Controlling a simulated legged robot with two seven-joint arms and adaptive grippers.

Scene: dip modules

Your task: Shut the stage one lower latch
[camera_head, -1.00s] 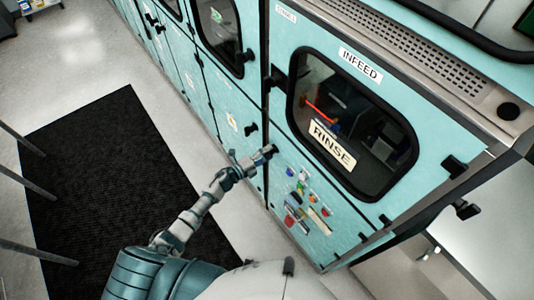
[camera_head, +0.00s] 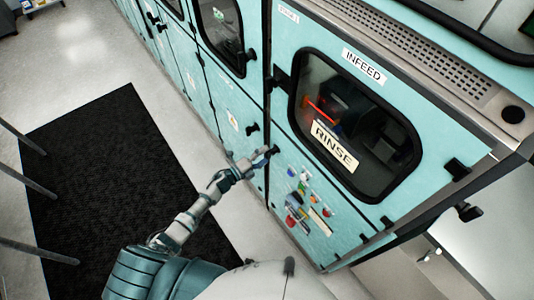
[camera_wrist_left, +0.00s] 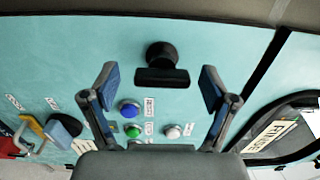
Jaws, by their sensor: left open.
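The stage one lower latch appears to be the black latch in the left wrist view (camera_wrist_left: 162,66), with a round base and a flat bar lying across the picture just below it. It sits on the teal panel. In the head view the latch (camera_head: 273,150) is a small dark shape at the panel's left edge, just beyond my left gripper (camera_head: 259,159). In the left wrist view my left gripper (camera_wrist_left: 158,88) is open, a finger on either side of the latch bar, with no visible contact. Whether the latch is fully turned I cannot tell. My right gripper is out of view.
Below the latch are blue, green and white buttons (camera_wrist_left: 130,109). A red padlock-like item (camera_wrist_left: 10,145) is at the left. The RINSE window (camera_head: 365,125) is on the door above. A dark mat (camera_head: 100,190) lies on open floor to the left.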

